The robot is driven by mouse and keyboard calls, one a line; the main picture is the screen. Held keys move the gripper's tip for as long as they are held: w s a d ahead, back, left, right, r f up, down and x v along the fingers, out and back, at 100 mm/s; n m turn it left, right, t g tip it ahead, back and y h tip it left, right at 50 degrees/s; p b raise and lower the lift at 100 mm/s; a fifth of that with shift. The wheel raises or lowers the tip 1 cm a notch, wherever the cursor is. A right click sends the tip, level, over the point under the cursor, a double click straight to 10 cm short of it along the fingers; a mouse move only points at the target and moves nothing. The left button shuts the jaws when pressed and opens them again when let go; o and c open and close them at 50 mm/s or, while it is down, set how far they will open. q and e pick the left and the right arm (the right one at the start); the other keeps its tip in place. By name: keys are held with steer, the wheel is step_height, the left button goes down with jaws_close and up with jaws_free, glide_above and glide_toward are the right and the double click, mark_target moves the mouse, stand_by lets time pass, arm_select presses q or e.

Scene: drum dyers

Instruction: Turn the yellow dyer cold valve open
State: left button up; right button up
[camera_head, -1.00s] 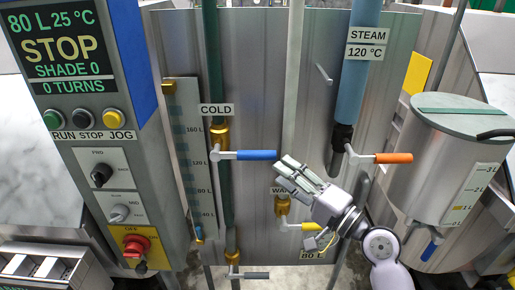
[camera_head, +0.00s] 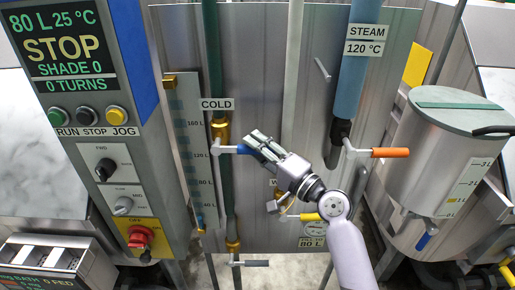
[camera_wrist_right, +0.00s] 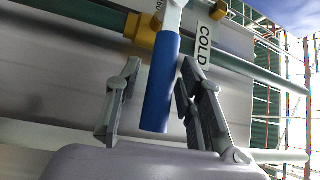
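The cold valve has a blue lever handle (camera_head: 245,150) that points right, level, from a brass body (camera_head: 220,130) on a dark green pipe under the COLD label (camera_head: 216,104). My right gripper (camera_head: 258,142) reaches the handle from the right and hides its outer end in the head view. In the right wrist view, the blue handle (camera_wrist_right: 162,85) lies between the two spread fingers (camera_wrist_right: 158,95). A gap shows on its left side, and the right finger is close to it. Contact there cannot be told. My left gripper is not in view.
An orange-handled steam valve (camera_head: 390,153) is to the right. A yellow-handled valve (camera_head: 302,217) sits below my right wrist. The control panel (camera_head: 100,150) with its STOP display is at left, and a lidded steel tank (camera_head: 435,165) at right.

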jaws_close()
steer(key=shift+f, duration=0.1)
stand_by(0.5)
